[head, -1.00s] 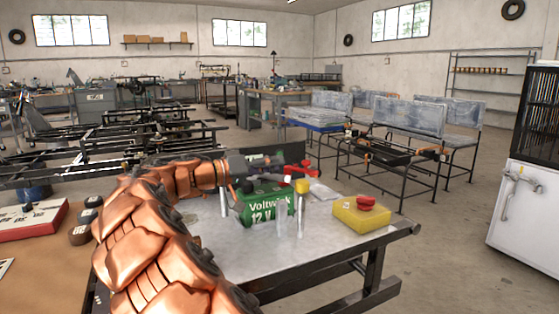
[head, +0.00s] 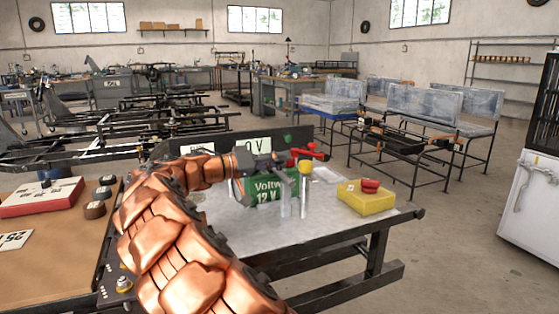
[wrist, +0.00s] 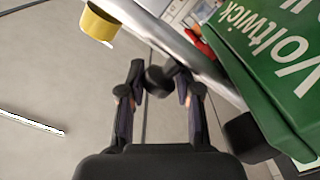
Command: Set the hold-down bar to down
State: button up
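The green battery (head: 266,187), marked Voltwick 12 V, stands on the grey-topped bench in the head view. It fills the right of the wrist view (wrist: 268,62). Pale upright posts stand in front of it, and one has a yellow cap (head: 305,167). A yellow cylinder (wrist: 98,24) shows at the upper left of the wrist view. My gripper (wrist: 157,72) is open beside the battery, with a black knob (wrist: 157,88) showing between its fingers. Contact with the knob cannot be told. I cannot make out the hold-down bar for certain; my arm and gripper hide part of the area.
Red clamps (head: 310,153) are by the battery's top. A yellow box with a red button (head: 370,185) stands right on the bench. A panel reading 0 V (head: 258,145) is behind. The brown board (head: 60,250) at left holds a red box and black round pieces.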

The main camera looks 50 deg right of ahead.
jog(key=o, duration=0.4)
jog(key=shift+s, duration=0.2)
jog(key=shift+w+f, duration=0.1)
jog(key=shift+w+a, duration=0.25)
jog(key=shift+a, duration=0.2)
jog(key=v, duration=0.6)
jog(key=shift+w+a+r, duration=0.1)
jog(key=shift+a+r, duration=0.1)
jog(key=shift+a, duration=0.1)
